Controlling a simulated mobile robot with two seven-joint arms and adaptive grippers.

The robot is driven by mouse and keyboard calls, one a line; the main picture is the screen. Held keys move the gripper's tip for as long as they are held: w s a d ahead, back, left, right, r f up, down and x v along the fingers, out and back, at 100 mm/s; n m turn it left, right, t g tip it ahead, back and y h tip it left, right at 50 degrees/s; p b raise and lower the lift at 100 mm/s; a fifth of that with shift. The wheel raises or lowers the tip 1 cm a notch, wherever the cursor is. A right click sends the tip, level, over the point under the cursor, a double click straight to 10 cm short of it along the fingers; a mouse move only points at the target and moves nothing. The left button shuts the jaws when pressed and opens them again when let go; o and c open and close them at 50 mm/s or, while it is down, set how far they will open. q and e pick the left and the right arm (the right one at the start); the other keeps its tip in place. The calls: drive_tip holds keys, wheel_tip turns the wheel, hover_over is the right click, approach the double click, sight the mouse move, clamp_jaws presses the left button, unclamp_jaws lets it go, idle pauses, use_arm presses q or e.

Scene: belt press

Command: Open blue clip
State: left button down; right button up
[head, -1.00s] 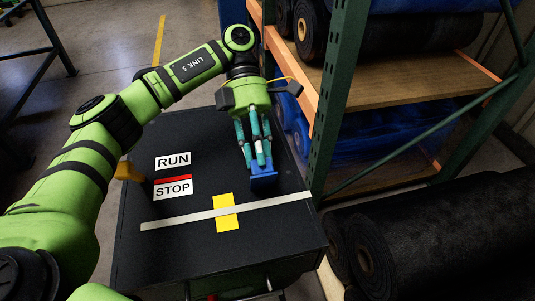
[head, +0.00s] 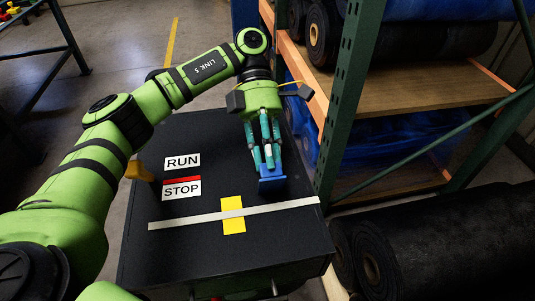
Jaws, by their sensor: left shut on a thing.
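The blue clip (head: 272,184) is at the right part of the black box top, just behind the white strip. My left gripper (head: 267,167) comes down on it from above, with its teal fingers closed on the clip's upper part. The fingers hide part of the clip, and I cannot tell whether the clip is open or closed. My right gripper is not in view.
The black box (head: 185,250) carries RUN (head: 182,161) and STOP (head: 181,189) labels, a white strip (head: 180,220) and a yellow patch (head: 233,229). A yellow-orange handle (head: 138,171) is at its left edge. A green rack post (head: 341,100) stands close on the right, beside black rolls (head: 440,240).

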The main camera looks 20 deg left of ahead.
use_arm(q)
drive_tip(key=shift+a+f, duration=0.15)
drive_tip(key=shift+f, duration=0.6)
drive_tip(key=c, duration=1.1)
unclamp_jaws()
drive_tip(key=shift+w, duration=0.1)
drive_tip(key=shift+w+a+f, duration=0.1)
drive_tip(key=shift+w+a, duration=0.05)
drive_tip(key=shift+w, duration=0.15)
drive_tip(key=shift+s, duration=0.1)
